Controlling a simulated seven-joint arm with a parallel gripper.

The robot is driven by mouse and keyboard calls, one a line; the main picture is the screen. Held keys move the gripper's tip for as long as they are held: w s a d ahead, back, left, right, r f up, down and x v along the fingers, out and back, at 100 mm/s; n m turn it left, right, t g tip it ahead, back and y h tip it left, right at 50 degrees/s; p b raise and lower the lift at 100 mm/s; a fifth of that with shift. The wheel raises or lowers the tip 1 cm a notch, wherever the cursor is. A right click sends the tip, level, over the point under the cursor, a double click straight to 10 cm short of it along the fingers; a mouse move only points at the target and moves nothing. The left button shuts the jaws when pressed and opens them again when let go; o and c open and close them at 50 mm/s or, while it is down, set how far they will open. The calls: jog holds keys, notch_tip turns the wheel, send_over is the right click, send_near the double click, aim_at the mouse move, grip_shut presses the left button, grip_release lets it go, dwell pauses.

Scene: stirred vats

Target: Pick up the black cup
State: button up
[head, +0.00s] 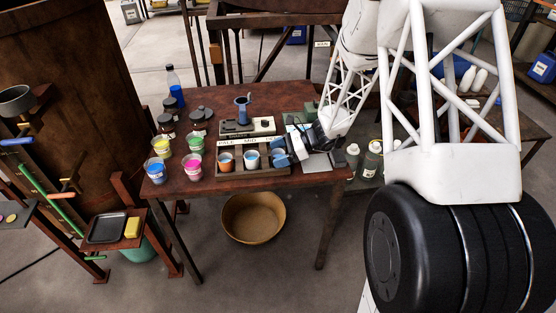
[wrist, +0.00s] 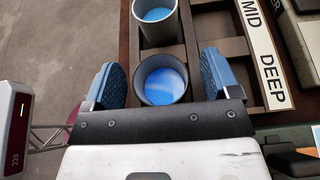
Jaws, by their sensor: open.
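The black cup (wrist: 162,84) has a dark rim and blue liquid inside. It stands upright at the DEEP end of the wooden rack (wrist: 201,27). In the wrist view my gripper (wrist: 163,76) is open, with one blue finger on each side of the cup and a gap to each. In the head view my gripper (head: 282,152) is over the right end of the rack (head: 236,178) and largely hides the black cup. A grey cup with blue liquid (wrist: 156,22) stands beside it in the rack; it also shows in the head view (head: 251,160).
A cup with orange content (head: 226,162) fills the rack's left end. Open colour pots, such as the pink one (head: 192,167), stand left of the rack. White-capped bottles (head: 371,160) stand to the right.

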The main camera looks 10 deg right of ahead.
jog(key=shift+c, duration=0.2)
dwell(0.4)
jog(key=c, duration=1)
